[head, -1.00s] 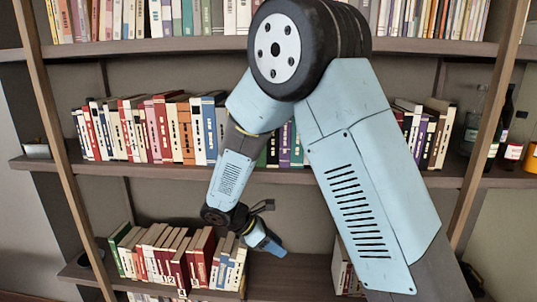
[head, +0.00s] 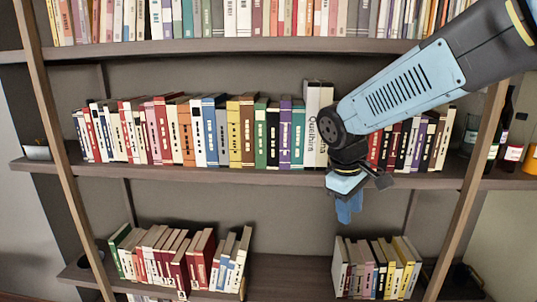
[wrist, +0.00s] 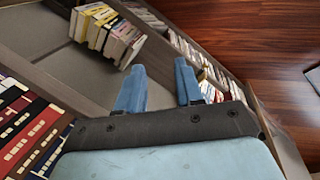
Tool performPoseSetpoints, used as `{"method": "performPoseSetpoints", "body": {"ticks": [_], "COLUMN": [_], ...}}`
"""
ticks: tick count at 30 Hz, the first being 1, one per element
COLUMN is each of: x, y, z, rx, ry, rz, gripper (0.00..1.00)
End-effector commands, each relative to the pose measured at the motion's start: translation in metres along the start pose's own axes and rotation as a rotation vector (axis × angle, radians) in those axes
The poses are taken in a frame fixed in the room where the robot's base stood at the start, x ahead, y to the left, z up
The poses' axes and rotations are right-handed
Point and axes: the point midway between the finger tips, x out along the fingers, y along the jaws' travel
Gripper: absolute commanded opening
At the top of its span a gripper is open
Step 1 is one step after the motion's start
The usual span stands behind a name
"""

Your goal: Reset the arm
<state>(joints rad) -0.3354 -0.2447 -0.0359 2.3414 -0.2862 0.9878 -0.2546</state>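My gripper (head: 349,208) is in front of the bookshelf, just below the edge of the middle shelf, with its fingers pointing down. My light blue arm reaches to it from the upper right. In the wrist view the two blue fingers of my gripper (wrist: 159,85) stand apart with nothing between them, so it is open and empty. My arm and wrist hide part of the right side of the middle book row.
The middle shelf (head: 240,175) holds a long row of books (head: 190,130). Bottles (head: 511,152) stand at its right end. The lower shelf has book groups at left (head: 180,258) and right (head: 376,268), with bare board between them. Wooden floor (wrist: 265,35) shows in the wrist view.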

Motion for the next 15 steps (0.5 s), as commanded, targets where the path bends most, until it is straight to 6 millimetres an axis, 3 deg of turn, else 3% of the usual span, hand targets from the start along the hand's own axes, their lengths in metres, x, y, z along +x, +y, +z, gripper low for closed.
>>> {"method": "performPoseSetpoints", "body": {"ticks": [15], "x": [-0.056], "y": [-0.003], "z": [0.091], "rx": [0.554], "ry": [0.293], "rz": [-0.045], "gripper": [0.36]}}
